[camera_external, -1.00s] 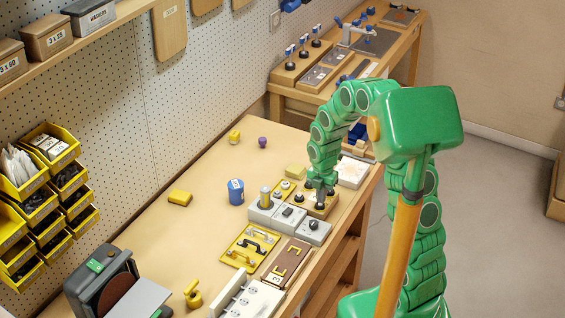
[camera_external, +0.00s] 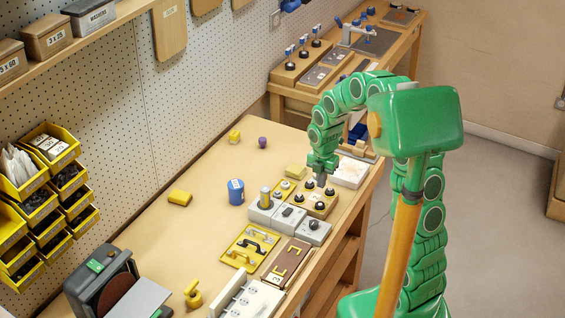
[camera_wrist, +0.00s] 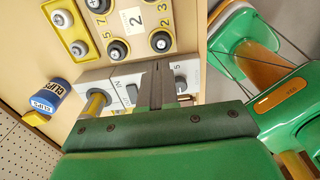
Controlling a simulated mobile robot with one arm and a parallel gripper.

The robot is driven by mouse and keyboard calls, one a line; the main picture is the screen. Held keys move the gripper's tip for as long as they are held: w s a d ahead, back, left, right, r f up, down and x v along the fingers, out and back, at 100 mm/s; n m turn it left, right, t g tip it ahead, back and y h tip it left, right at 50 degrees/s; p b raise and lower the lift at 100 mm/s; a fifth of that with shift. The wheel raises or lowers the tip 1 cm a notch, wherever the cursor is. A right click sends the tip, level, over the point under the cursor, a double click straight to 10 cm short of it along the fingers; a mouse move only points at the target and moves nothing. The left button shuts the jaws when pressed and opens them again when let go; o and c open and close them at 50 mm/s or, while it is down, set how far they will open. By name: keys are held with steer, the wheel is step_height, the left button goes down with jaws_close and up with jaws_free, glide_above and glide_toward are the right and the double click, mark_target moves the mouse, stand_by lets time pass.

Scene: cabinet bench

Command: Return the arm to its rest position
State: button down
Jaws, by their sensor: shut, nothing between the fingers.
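My green arm reaches over the bench, and my gripper (camera_external: 321,181) hangs just above a wooden board with several black knobs (camera_external: 318,204). In the wrist view my gripper (camera_wrist: 157,66) is shut, its two dark fingers together with nothing between them. The fingertips appear just short of the knob board (camera_wrist: 150,20), which carries numbers and a "2" label. They overlap the grey boxes with dials (camera_wrist: 124,88) in that view. Whether the fingertips touch anything is hard to tell, but they look apart from the board.
The bench (camera_external: 160,232) holds a blue can (camera_external: 236,192), a yellow block (camera_external: 180,197), a yellow panel with handles (camera_external: 249,246) and a grinder (camera_external: 105,285). Yellow bins (camera_external: 45,190) hang on the pegboard. The bench's left middle is mostly clear. A second bench (camera_external: 345,50) stands behind.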

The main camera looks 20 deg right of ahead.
steer(key=s+d+r+m, duration=0.3)
steer(key=s+r+m, duration=0.1)
steer(key=s+m, duration=0.5)
steer(key=s+d+r+m+g, duration=0.1)
steer(key=s+d+r+m, duration=0.2)
steer(key=s+m, duration=0.6)
steer(key=s+d+r+m+g, duration=0.1)
steer(key=s+d+r+m, duration=0.2)
steer(key=s, duration=1.2)
step_height(320, 180, up, 3)
steer(key=m, duration=0.6)
steer(key=shift+s+d+r, duration=0.2)
steer(key=shift+s+d, duration=0.2)
